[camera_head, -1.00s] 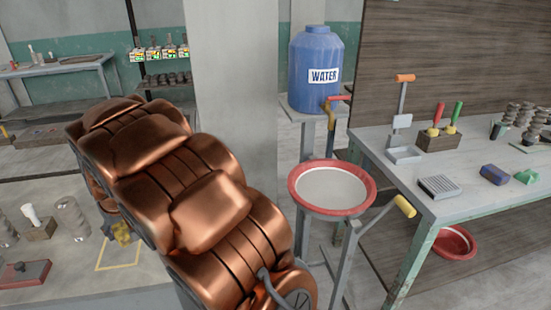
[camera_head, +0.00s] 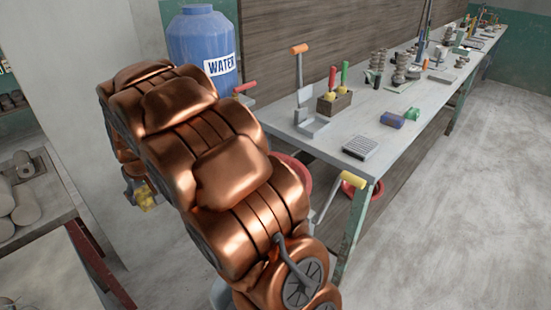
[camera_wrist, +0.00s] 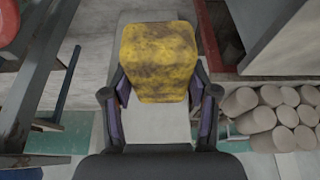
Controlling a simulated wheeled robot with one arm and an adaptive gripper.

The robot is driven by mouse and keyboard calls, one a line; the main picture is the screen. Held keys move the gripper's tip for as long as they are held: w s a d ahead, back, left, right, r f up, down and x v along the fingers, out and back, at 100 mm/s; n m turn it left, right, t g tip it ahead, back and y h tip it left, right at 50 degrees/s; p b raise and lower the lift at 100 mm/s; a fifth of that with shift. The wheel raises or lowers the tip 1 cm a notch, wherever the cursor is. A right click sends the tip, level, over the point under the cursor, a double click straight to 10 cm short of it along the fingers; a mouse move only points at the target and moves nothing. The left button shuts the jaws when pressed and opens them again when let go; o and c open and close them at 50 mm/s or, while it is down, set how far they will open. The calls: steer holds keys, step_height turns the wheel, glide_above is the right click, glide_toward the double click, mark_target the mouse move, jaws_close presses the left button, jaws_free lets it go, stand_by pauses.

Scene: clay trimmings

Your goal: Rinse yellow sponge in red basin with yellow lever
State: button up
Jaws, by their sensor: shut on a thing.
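My gripper (camera_wrist: 160,92) is shut on the yellow sponge (camera_wrist: 160,50), which has dark stains. In the head view the sponge (camera_head: 147,197) shows left of my arm, in the air between the left table and the water barrel. The red basin (camera_head: 304,172) is mostly hidden behind my arm; only part of its red rim shows. The yellow lever (camera_head: 353,181) sticks out at the basin's right, by the workbench leg. The sponge is apart from the basin, to its left in the head view.
A blue water barrel (camera_head: 195,42) with a red tap handle (camera_head: 245,87) stands behind my arm. The workbench (camera_head: 400,105) holds tools, a blue block and a green piece. A table (camera_head: 38,220) with clay rolls is at left. Floor at right is clear.

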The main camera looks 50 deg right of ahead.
steer(key=s+d+f+b, duration=0.15)
steer(key=s+d, duration=0.35)
steer(key=d, duration=0.7)
steer(key=s+d+b, duration=0.2)
steer(key=s+d, duration=0.3)
steer(key=d, duration=0.6)
steer(key=s+d+f+b, duration=0.15)
steer(key=s+d, duration=0.25)
steer(key=d, duration=0.8)
steer(key=shift+m, duration=0.3)
steer(key=shift+s+f+b, duration=0.2)
steer(key=shift+f+b, duration=1.55)
steer(key=shift+f, duration=3.2)
steer(key=shift+d, duration=0.25)
steer(key=shift+w+d+b, duration=0.1)
steer(key=shift+d+b, duration=0.2)
steer(key=shift+a, duration=0.2)
steer(key=shift+a, duration=0.3)
steer(key=shift+d+r+b, duration=0.1)
steer(key=shift+d+b, duration=0.35)
steer(key=shift+b, duration=0.05)
